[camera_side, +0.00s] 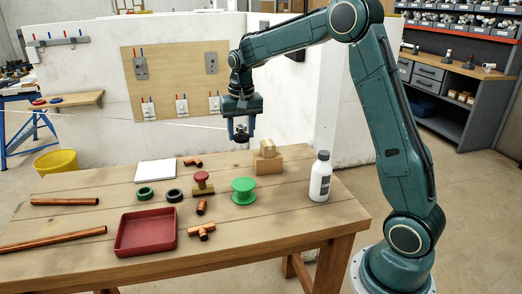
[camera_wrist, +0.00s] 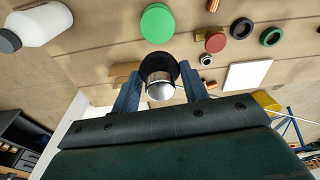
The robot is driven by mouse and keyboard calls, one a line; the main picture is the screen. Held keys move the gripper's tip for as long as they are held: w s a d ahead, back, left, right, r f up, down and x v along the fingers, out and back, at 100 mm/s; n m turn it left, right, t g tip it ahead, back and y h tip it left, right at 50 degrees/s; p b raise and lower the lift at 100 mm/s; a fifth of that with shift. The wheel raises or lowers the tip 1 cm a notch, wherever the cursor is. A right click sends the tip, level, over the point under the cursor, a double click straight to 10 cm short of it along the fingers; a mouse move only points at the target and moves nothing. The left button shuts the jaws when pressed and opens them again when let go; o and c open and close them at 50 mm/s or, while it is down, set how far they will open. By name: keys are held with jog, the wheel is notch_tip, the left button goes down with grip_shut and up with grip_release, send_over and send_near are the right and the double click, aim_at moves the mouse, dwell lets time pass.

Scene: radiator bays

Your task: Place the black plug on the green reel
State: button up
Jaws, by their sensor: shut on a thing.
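My gripper (camera_side: 241,133) is above the back part of the wooden table, shut on the black plug (camera_side: 241,139). In the wrist view the black plug (camera_wrist: 160,63) sits between the two blue fingers of my gripper (camera_wrist: 160,86), with its silvery end facing the camera. The green reel (camera_side: 243,191) stands upright on the table, below and in front of my gripper in the side view. Its round top is bare. The green reel also shows in the wrist view (camera_wrist: 157,23), just above the plug and apart from it.
Wooden blocks (camera_side: 269,164) stand behind the reel, below my gripper. A white bottle (camera_side: 319,182) is at the right. A red-topped piece (camera_side: 202,182), dark and green rings, and copper fittings lie left of the reel. A red tray (camera_side: 146,231) is in front.

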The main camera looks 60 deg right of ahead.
aim_at(243, 138)
notch_tip(243, 138, down, 11)
jog(key=shift+r, duration=0.1)
dwell(0.3)
jog(key=shift+f, duration=2.15)
jog(key=shift+f, duration=0.15)
jog(key=o, duration=1)
jog(key=r, duration=0.8)
jog(key=s+a+r, duration=0.1)
jog(key=r, duration=0.3)
jog(key=shift+r, duration=0.1)
